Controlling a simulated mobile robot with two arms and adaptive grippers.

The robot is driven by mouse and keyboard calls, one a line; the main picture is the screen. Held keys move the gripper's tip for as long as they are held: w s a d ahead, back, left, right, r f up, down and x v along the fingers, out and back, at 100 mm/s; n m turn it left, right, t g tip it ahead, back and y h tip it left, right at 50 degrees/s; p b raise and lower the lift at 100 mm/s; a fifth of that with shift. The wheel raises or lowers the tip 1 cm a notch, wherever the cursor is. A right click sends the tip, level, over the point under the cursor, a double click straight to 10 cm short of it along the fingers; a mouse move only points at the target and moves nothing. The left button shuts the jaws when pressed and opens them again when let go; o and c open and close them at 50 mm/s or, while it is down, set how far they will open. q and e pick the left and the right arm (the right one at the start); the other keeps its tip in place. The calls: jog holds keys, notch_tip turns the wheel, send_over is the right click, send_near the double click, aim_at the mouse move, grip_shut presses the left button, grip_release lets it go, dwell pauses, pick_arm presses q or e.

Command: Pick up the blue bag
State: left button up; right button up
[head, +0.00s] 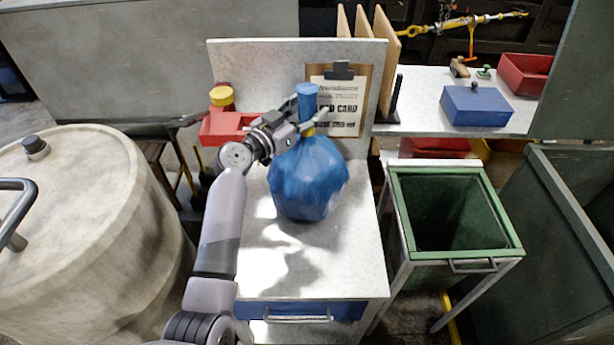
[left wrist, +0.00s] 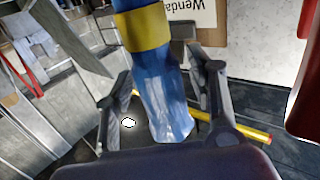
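The blue bag (head: 308,180) stands upright on a light worktop (head: 345,265) in the head view. Its neck has a yellow band and a blue top above it. My left gripper (head: 309,117) is at this neck. In the left wrist view the bag's blue neck (left wrist: 167,105) lies between the two fingers of my left gripper (left wrist: 168,90), with small gaps beside it, so the fingers look open around it. The yellow band also shows there (left wrist: 143,28). My right gripper is not in view.
A clipboard (head: 343,122) leans on the panel behind the bag. A red bin (head: 226,128) with a yellow-lidded container is behind my arm. A green open bin (head: 452,255) stands at the right. A large drum (head: 75,225) is at the left. The worktop's front is clear.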

pick_arm(q)
grip_shut()
dwell(0.4)
jog(key=shift+r, duration=0.15)
dwell(0.4)
